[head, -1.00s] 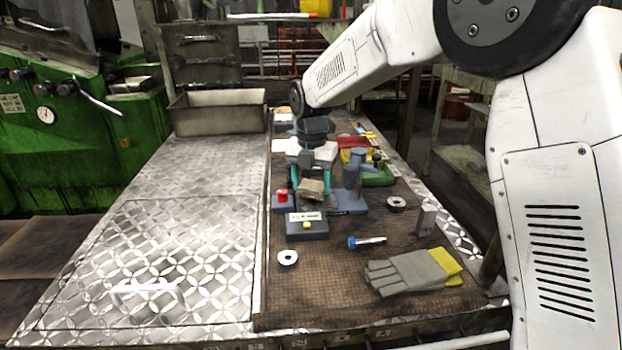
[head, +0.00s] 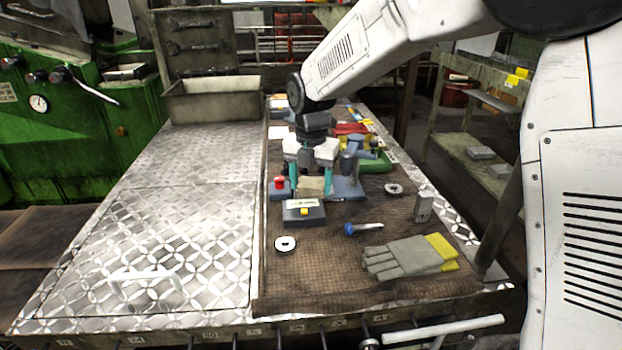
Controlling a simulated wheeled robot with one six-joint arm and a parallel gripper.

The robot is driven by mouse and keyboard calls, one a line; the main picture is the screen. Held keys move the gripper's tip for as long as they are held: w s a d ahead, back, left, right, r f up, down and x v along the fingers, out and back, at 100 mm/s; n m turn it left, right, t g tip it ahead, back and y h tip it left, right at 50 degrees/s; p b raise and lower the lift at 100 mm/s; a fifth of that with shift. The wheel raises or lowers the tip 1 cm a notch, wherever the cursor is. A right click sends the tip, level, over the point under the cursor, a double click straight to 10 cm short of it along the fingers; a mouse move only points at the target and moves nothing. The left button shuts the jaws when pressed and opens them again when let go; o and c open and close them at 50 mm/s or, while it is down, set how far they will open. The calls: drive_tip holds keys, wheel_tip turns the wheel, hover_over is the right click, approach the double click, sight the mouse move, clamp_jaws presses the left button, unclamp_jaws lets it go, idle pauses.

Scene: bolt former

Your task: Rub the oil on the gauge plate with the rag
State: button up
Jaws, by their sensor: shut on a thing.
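My gripper (head: 312,180) has teal fingers pointing down over the mat. It is shut on a small tan rag (head: 312,187), low behind a blue-grey block (head: 304,219) with a white label and a yellow part on top. The rag's underside is hidden, so I cannot tell if it touches anything. A blue-grey stand with a flat base (head: 347,190) is just right of the gripper. I cannot tell for sure which piece is the gauge plate, and no oil can be made out.
A red button box (head: 279,190) stands close left of the gripper. A blue-headed bolt (head: 363,228), two metal rings (head: 285,244), a small grey block (head: 423,208) and gloves (head: 410,257) lie on the brown mat (head: 330,285). The left metal tabletop (head: 180,220) is mostly clear; a metal bin (head: 213,103) stands behind.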

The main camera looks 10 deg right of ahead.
sight(311, 186)
drive_tip(key=shift+s+f, duration=0.2)
drive_tip(key=shift+s, duration=0.15)
drive_tip(key=shift+r, duration=0.35)
drive_tip(key=shift+c, duration=0.3)
drive_tip(key=shift+w+r, duration=0.1)
drive_tip(key=shift+r, duration=2.65)
drive_tip(key=shift+r, duration=1.5)
